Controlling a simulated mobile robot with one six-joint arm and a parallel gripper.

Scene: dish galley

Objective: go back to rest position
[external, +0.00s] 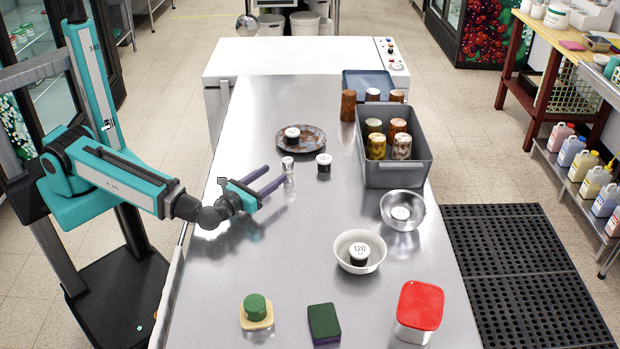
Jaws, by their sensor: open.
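My gripper (277,175) is at the left side of the steel table (260,225), with its two purple fingers spread apart and pointing right. Nothing shows held between them. A small clear jar with a pale lid (288,164) stands right by the fingertips; I cannot tell whether they touch it. My teal arm reaches in low over the left table edge.
Near the fingers are a dark jar (324,167) and a brown plate (317,145) bearing another jar. A grey bin (398,176) holds several cups. Two bowls (345,264) (418,222), a red-lidded tub (421,307) and sponges (324,323) (256,319) lie nearer. The left-centre table is clear.

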